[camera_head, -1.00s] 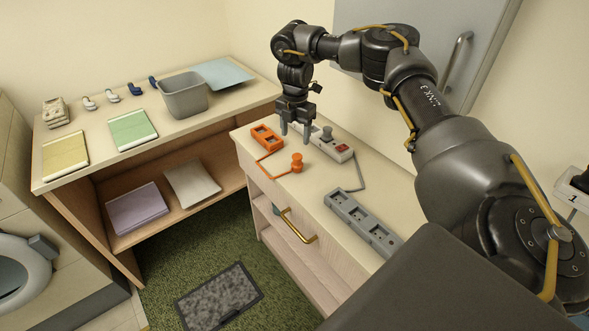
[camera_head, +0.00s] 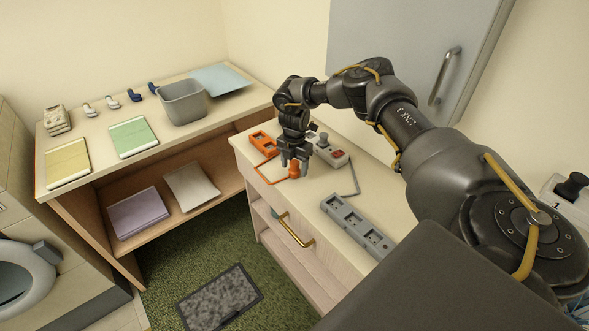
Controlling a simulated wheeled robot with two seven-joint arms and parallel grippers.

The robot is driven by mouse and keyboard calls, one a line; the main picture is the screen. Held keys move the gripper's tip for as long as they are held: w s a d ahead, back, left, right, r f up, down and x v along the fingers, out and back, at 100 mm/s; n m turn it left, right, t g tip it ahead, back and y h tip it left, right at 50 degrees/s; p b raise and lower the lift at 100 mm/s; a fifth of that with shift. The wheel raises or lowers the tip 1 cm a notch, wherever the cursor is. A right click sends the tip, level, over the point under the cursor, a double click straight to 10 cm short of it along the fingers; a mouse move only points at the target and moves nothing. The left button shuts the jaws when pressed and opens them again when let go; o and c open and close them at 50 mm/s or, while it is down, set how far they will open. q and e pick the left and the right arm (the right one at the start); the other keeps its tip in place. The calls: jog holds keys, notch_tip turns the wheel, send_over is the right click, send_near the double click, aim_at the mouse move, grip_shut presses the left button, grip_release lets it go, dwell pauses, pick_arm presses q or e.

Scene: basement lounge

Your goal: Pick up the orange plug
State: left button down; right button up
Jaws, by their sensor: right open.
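The orange plug (camera_head: 294,173) stands on the light cabinet top (camera_head: 318,187), with an orange cord running from it to the orange socket block (camera_head: 262,141). My right gripper (camera_head: 294,163) points down right at the plug, its fingertips at the plug's upper part. The fingers are open and partly hide the plug's top. I cannot tell whether they touch it. My left gripper does not show.
A grey power strip with a red switch (camera_head: 339,157) and a grey plug lies just right of the gripper. A longer grey socket strip (camera_head: 357,226) lies nearer the front. A grey bin (camera_head: 184,104) stands on the left shelf. A brass handle (camera_head: 296,230) juts from the cabinet front.

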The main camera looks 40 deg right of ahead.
aim_at(294, 162)
jog(key=c, duration=1.1)
jog(key=shift+r+p, duration=0.6)
jog(key=shift+p, duration=0.05)
notch_tip(294, 162, up, 3)
jog(key=p, duration=0.2)
jog(key=shift+f+p, duration=0.1)
jog(key=shift+p, duration=0.3)
jog(key=s+a+r+p, duration=0.7)
jog(key=s+r+p, duration=0.2)
jog(key=s, duration=0.3)
jog(key=shift+p, duration=0.35)
